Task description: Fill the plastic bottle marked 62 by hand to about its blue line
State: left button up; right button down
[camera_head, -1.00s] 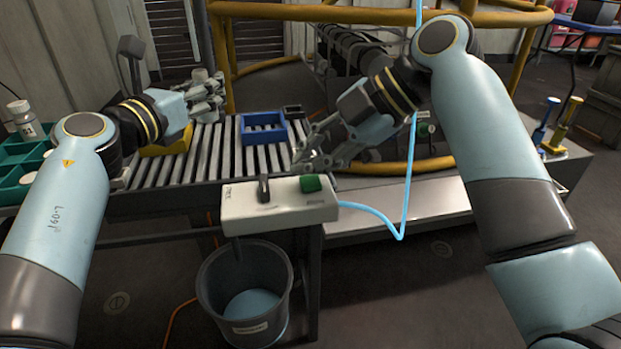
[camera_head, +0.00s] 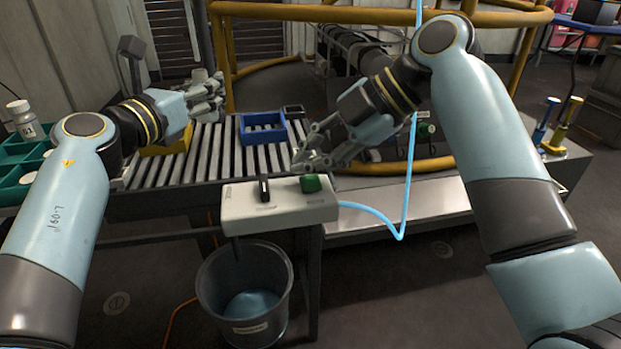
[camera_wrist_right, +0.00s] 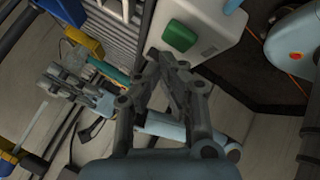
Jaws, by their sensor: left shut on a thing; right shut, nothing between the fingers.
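A white box with a green button (camera_head: 311,183) and a dark knob (camera_head: 264,189) is at the front end of the roller table. My right gripper (camera_head: 305,162) is shut and empty, its tips close behind the green button; touch is unclear. In the right wrist view the fingertips (camera_wrist_right: 163,58) are beside the button (camera_wrist_right: 179,36). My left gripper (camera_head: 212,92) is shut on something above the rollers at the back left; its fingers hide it. I cannot make out a bottle marked 62 or a blue line. A white bottle (camera_head: 22,119) with another mark stands at the far left.
A grey bucket (camera_head: 215,297) with light blue liquid stands under the box. A light blue hose (camera_head: 375,218) runs from the box. A blue bin (camera_head: 262,138) and a yellow tray (camera_head: 150,150) are on the rollers (camera_head: 215,158). A green divided tray (camera_head: 12,192) is at left. Yellow rails (camera_head: 385,14) are behind.

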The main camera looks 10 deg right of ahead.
aim_at(310, 183)
jog(key=shift+f, duration=0.1)
jog(key=shift+f, duration=0.35)
jog(key=shift+f, duration=0.45)
dwell(1.0)
jog(key=shift+r, duration=0.15)
dwell(1.2)
jog(key=shift+r, duration=0.75)
pick_arm(q)
jog(key=shift+c, duration=0.2)
pick_arm(e)
jog(key=shift+r, duration=2.5)
